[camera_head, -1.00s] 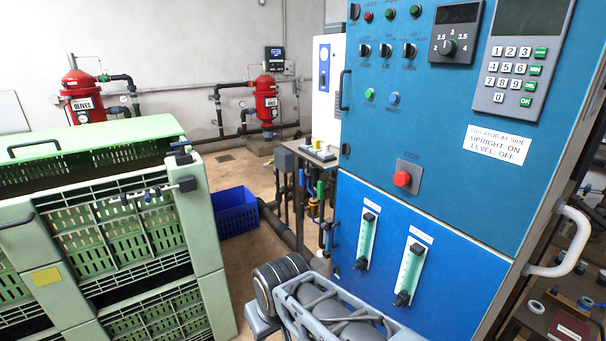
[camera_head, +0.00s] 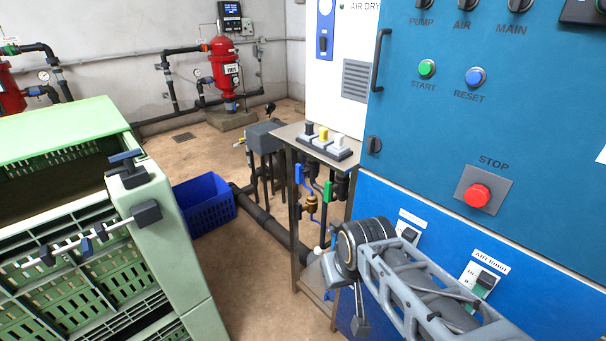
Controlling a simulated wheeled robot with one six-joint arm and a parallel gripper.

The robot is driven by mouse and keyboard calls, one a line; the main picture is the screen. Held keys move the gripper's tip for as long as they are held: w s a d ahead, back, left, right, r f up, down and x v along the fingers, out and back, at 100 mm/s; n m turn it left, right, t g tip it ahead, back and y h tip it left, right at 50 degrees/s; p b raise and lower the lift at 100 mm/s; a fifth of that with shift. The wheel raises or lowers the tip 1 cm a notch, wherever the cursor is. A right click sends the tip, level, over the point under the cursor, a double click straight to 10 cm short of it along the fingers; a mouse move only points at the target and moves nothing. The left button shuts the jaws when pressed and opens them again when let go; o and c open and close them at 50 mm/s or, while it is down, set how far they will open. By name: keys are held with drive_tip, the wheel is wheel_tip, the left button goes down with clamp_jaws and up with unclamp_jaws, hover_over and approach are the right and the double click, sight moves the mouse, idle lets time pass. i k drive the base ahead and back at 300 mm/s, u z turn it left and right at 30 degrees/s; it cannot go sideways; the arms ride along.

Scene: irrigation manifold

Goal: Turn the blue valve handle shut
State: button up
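The blue valve handle (camera_head: 298,174) stands upright on the small pipework of the manifold, in the middle of the view, below the front edge of a metal bench. A green handle (camera_head: 327,191) stands just right of it, on a neighbouring pipe, with a brass fitting (camera_head: 312,204) between them. My arm reaches in from the lower right, and its near joint is right of and below the handles, apart from them in the picture.
A bench (camera_head: 290,131) with small blocks stands over the pipework. A blue cabinet (camera_head: 425,130) with a red stop button (camera_head: 478,195) fills the right. Green crates (camera_head: 165,215) stand left and a blue crate (camera_head: 205,207) behind them. Bare floor (camera_head: 250,270) lies between crates and bench.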

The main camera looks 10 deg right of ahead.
sight(298, 172)
drive_tip(key=k, duration=1.25)
drive_tip(key=u, duration=0.9)
drive_tip(key=i, duration=1.6)
drive_tip(key=z, duration=0.75)
drive_tip(key=i, duration=0.65)
drive_tip(key=z, duration=0.55)
